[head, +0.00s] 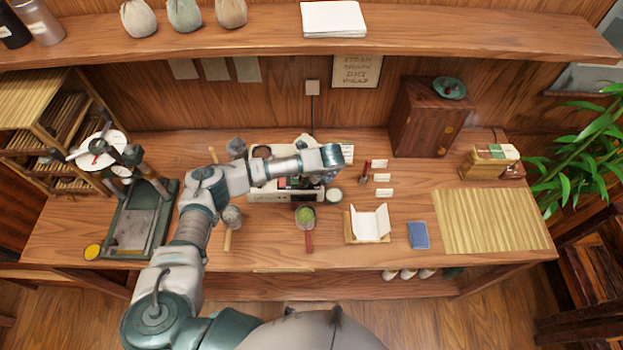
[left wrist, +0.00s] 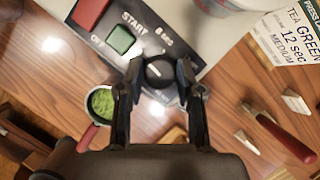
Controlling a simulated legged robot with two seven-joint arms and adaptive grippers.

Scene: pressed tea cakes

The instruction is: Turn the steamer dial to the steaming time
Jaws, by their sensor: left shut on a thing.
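The steamer (head: 257,194) is a pale box at the middle of the table, partly covered by my left arm. Its front panel (left wrist: 128,24) shows in the left wrist view with a red OFF button (left wrist: 88,14), a green START button (left wrist: 121,40) and a printed time that looks like "8 sec". The dial (left wrist: 160,71) is a dark round knob at the panel's edge. My left gripper (left wrist: 159,78) is shut on the dial, one finger on each side. The dial's pointer setting is not clear. My right gripper is not in view.
A card (left wrist: 287,38) reads "TEA GREEN 12 sec MEDIUM". A red-handled cup of green leaf (left wrist: 103,103) stands beside the steamer. A red-handled tool (left wrist: 283,133) and small white labels lie right. A press (head: 130,225) stands left, a wooden cabinet (head: 418,125) back right.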

